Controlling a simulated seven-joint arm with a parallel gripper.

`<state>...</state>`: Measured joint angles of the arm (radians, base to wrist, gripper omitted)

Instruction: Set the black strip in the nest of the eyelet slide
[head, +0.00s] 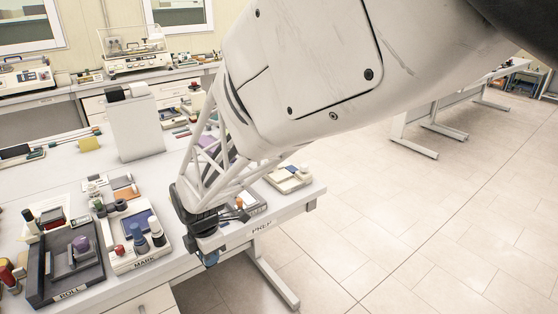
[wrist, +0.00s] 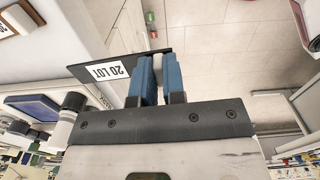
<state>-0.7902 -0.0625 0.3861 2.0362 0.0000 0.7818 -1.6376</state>
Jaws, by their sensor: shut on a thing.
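My gripper (wrist: 157,75) has two blue fingers, shut on a black strip (wrist: 86,74) in the wrist view. A small pale piece shows between the fingertips. In the head view my gripper (head: 209,257) hangs at the front edge of the bench, near its right part; the strip cannot be made out there. I cannot identify the eyelet slide or its nest for sure; my arm hides part of the bench.
On the white bench (head: 60,178) stand a dark tray (head: 66,294) marked ROLL and a pale tray (head: 140,262) marked MARK, left of my gripper. A pale fixture (head: 289,178) sits at the bench's right end. Floor (head: 450,220) is open to the right.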

